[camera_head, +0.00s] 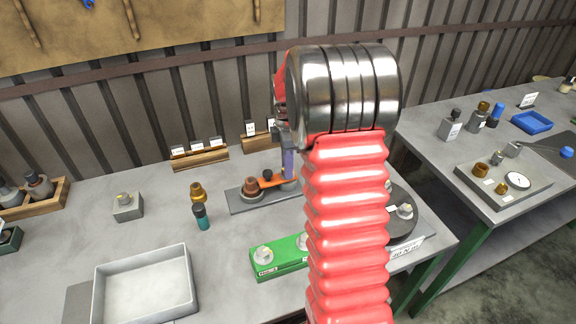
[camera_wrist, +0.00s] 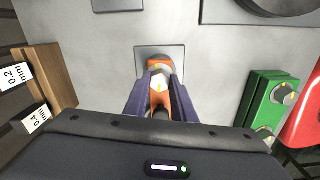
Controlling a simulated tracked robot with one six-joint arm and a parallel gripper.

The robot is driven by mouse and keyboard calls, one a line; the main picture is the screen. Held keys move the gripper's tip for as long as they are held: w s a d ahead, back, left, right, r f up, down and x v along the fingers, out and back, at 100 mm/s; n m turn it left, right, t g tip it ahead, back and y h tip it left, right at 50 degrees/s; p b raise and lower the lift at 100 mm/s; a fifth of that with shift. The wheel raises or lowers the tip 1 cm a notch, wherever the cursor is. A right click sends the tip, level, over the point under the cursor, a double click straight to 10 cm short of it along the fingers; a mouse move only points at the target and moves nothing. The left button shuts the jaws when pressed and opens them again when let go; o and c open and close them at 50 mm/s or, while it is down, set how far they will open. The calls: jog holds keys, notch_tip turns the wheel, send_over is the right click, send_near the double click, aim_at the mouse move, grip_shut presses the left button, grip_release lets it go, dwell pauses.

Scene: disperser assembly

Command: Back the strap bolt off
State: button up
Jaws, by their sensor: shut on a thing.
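An orange strap (camera_head: 271,182) lies over a grey base plate (camera_head: 238,202) on the bench, beside a brown stepped cone (camera_head: 250,186) and a small dark knob (camera_head: 267,173). My gripper (camera_head: 288,178) points down at the strap's right end. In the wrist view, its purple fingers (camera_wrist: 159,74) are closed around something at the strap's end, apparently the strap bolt. The orange strap (camera_wrist: 157,98) shows between them. The bolt is mostly hidden by the fingers, so its thread and seating cannot be seen.
A green block (camera_head: 279,257) with silver knobs stands in front of the plate. A dark round disc (camera_head: 402,228) is right of my arm. Wooden label racks (camera_head: 200,157) stand behind.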

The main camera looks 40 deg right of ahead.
jog(key=o, duration=1.1)
jog(key=shift+c, duration=0.2)
jog(key=shift+r, duration=0.15)
notch_tip(320, 180, up, 14)
jog(key=shift+f, duration=0.25)
